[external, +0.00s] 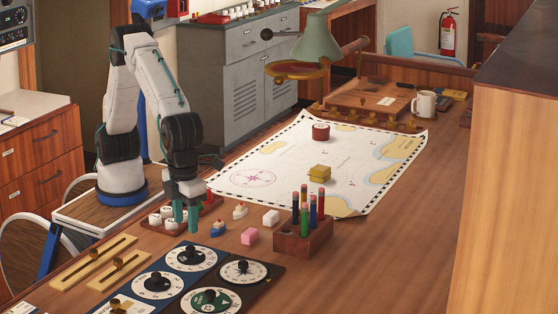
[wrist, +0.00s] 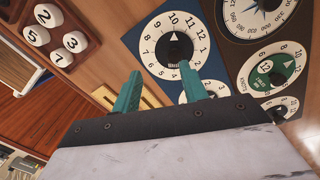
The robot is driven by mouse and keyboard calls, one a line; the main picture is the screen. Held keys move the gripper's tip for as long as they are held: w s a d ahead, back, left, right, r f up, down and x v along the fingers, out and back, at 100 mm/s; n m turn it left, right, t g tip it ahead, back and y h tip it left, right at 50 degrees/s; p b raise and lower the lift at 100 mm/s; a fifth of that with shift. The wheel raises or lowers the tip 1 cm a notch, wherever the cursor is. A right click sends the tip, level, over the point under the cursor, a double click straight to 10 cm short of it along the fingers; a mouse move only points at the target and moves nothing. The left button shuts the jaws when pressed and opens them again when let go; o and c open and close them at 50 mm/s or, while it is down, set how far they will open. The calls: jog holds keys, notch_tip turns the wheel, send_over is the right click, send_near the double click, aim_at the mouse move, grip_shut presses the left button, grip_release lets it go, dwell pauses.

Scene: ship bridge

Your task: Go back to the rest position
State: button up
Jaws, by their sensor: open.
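My gripper (external: 186,216) is low over the table's left part in the external view, pointing down, close to the red tray of white numbered pieces. Its two teal fingers are apart with nothing between them. In the wrist view my gripper (wrist: 160,92) shows against the table, with a blue dial panel (wrist: 133,40) just beyond the fingertips. My white and black arm is bent forward from its base at the left. The exact height of the fingertips above the table is hard to tell.
The tray (wrist: 73,15) of numbered pieces lies beside the gripper. Dial panels (external: 240,271) and brass sliders (external: 118,262) lie in front. A chart (external: 285,165) lies behind, under a lamp (external: 316,40).

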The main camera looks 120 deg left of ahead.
jog(key=s+a+r+n, duration=0.2)
jog(key=s+a+n, duration=0.55)
jog(key=a, duration=0.35)
jog(key=s+a+r+n, duration=0.3)
jog(key=s+a+n, duration=0.4)
jog(key=a, duration=0.4)
jog(key=s+a+n+t, duration=0.1)
jog(key=s+a+n, duration=0.6)
jog(key=s+a, duration=0.8)
jog(key=s, duration=0.4)
jog(key=shift+s+a+f+n+t, duration=0.15)
jog(key=shift+s+a+n+t, duration=0.1)
jog(key=shift+a+n+t, duration=0.15)
